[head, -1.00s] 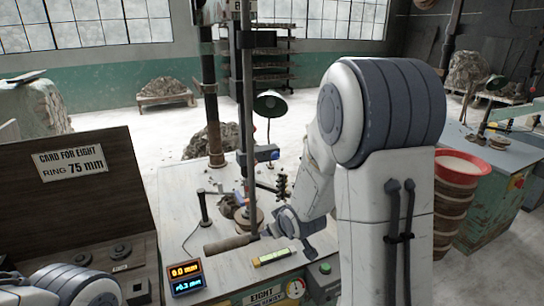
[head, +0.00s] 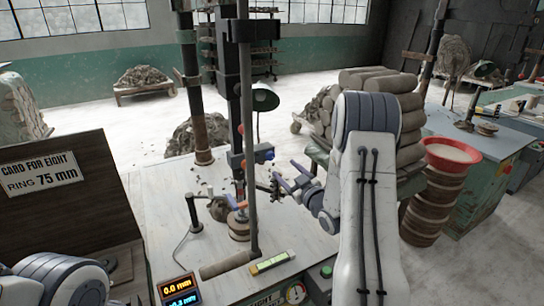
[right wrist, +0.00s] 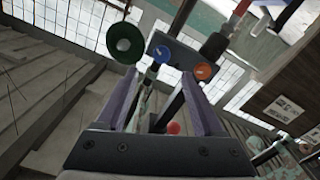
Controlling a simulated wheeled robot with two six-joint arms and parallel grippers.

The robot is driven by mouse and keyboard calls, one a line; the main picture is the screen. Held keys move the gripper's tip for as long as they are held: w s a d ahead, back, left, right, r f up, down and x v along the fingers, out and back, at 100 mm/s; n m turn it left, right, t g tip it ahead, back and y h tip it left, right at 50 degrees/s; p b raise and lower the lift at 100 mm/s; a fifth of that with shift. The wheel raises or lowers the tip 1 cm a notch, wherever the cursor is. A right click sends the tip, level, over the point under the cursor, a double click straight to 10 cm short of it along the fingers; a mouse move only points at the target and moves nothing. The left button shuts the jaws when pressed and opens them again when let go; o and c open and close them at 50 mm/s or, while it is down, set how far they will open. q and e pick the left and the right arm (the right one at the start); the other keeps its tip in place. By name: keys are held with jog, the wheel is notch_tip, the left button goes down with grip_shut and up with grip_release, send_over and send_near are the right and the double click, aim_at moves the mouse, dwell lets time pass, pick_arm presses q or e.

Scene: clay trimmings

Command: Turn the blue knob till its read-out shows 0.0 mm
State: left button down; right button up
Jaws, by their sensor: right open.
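The blue knob (head: 269,154) sits on a dark box on the upright column in the head view. In the right wrist view the blue knob (right wrist: 163,53) is beside an orange knob (right wrist: 203,71) on the dark box's face. My right gripper (head: 281,178) is open and empty, below and to the right of the blue knob in the head view. In the right wrist view its fingers (right wrist: 160,76) point towards the box, with the blue knob beyond the tips. The blue read-out (head: 183,300) seems to show +0.3 mm, partly cut off; the orange read-out (head: 178,285) shows 0.0 mm.
The column and a dark vertical rod (head: 247,130) stand close to the right gripper. A clay piece (head: 239,226) sits on a stand on the worktable (head: 150,200). A green lamp (head: 265,99) is behind. My left arm shows at the bottom left.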

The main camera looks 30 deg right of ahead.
aim_at(271, 157)
jog(key=w+p, duration=0.3)
jog(key=w, duration=0.4)
jog(key=shift+w+a+r, duration=0.1)
jog(key=shift+w+a, duration=0.05)
jog(key=shift+w, duration=0.8)
grip_shut()
